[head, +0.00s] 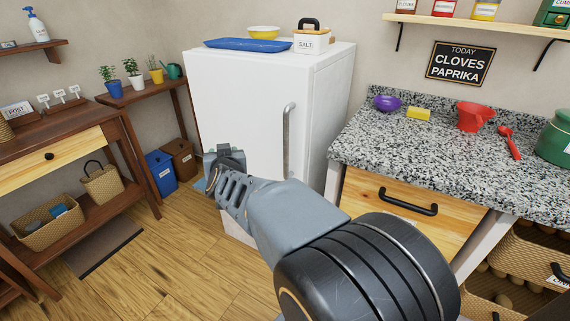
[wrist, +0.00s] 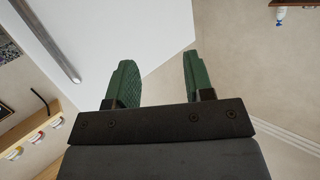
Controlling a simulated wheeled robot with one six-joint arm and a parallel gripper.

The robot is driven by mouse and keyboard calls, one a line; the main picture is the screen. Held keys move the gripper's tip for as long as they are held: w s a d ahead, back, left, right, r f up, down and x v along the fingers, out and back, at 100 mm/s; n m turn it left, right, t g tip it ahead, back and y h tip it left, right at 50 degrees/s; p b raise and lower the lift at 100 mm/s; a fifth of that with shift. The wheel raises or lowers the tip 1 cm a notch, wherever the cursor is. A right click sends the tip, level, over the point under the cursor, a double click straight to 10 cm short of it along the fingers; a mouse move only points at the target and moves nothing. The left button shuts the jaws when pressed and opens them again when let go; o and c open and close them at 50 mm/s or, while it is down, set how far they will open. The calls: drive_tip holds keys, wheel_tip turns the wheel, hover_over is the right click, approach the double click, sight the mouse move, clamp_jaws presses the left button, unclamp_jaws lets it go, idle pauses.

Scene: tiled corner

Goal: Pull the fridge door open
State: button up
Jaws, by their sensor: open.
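The white fridge (head: 240,105) stands against the back wall in the head view, its door shut as far as I can see. A long vertical metal handle (head: 288,140) is on the right side of the door. My gripper (head: 222,158) is in front of the door, to the left of the handle and apart from it. In the wrist view my gripper (wrist: 158,85) shows two green fingers spread apart with nothing between them. The handle (wrist: 47,42) shows at the upper left there, outside the fingers. My arm hides the lower part of the door.
A granite counter (head: 400,150) stands to the right. Blue (head: 160,172) and brown (head: 180,160) bins stand left. The wooden floor (head: 165,255) is clear in front.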

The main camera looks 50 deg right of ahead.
sight(285, 142)
drive_tip(key=s+d+f+m+g+h+b, duration=0.3)
drive_tip(key=d+h, duration=0.1)
drive_tip(key=d, duration=0.2)
drive_tip(key=s+d+f+m+g+h+b, duration=0.2)
drive_tip(key=d+f+m+g+h+b, duration=0.1)
drive_tip(key=d+h, duration=0.25)
drive_tip(key=shift+y, duration=0.25)
drive_tip(key=b+x, duration=0.2)
drive_tip(key=x, duration=1)
drive_tip(key=shift+s+d+r, duration=0.1)
drive_tip(key=shift+s+d, duration=0.05)
drive_tip(key=shift+x, duration=0.8)
drive_tip(key=shift+c, duration=0.2)
clamp_jaws()
